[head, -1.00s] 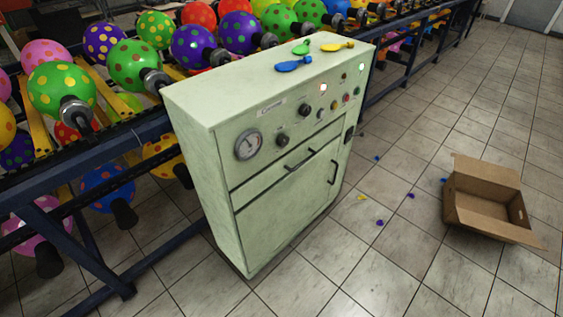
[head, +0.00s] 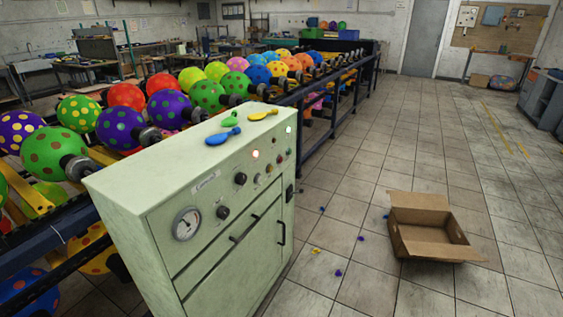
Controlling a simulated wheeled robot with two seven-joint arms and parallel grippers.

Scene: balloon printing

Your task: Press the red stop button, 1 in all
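The pale green control cabinet (head: 130,197) stands in the lower middle of the head view. A dial gauge (head: 187,224) and two black knobs (head: 240,178) sit further left on the panel. Neither of my grippers is in view.
Blue, green and yellow deflated balloons (head: 222,136) lie on the cabinet top. A rack of colourful balloons (head: 120,128) runs behind it. An open cardboard box (head: 425,240) and small scraps lie on the tiled floor to the right, which is otherwise largely clear.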

